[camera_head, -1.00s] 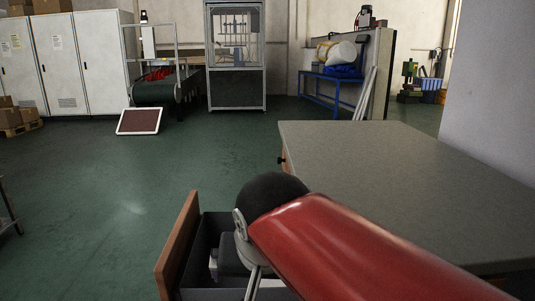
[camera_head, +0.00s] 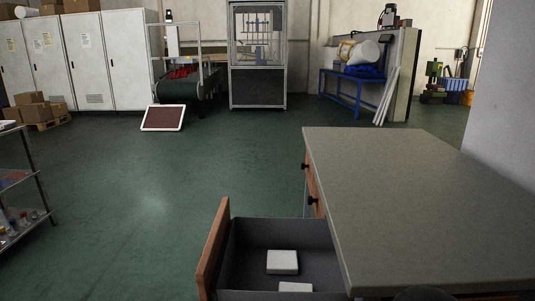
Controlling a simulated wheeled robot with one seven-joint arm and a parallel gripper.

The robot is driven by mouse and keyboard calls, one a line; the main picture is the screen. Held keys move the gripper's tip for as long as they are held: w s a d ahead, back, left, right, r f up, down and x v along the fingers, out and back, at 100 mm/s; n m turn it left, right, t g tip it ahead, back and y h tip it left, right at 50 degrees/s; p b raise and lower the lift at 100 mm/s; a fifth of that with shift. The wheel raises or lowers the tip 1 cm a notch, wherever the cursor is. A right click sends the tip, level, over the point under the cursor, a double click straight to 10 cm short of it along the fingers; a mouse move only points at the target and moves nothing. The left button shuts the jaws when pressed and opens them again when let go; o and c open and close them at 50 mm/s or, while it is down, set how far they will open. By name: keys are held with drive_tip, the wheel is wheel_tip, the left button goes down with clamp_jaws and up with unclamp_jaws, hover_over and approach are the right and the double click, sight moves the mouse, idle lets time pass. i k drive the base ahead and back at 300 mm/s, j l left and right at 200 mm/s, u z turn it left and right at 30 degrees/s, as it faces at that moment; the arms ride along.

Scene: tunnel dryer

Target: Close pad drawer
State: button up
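The open drawer (camera_head: 318,236) sticks out to the left from under the grey-topped desk (camera_head: 420,190) at the bottom of the view. It has a brown wooden front panel (camera_head: 213,246) and dark inner walls. A white pad (camera_head: 282,262) lies inside, and a second white pad (camera_head: 295,287) shows partly at the bottom edge. My gripper is not in view. Only a dark rounded shape, which may be part of my arm, shows at the bottom edge below the desk top.
Two dark-knobbed drawers (camera_head: 308,182) in the desk's side look shut. A metal shelf rack (camera_head: 32,180) stands at the left edge. Green floor (camera_head: 150,200) between rack and desk is clear. A tilted framed panel (camera_head: 162,118) stands farther back.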

sight(232, 265)
drive_tip(key=j, duration=1.55)
drive_tip(key=i+z, duration=0.05)
drive_tip(key=i, duration=0.05)
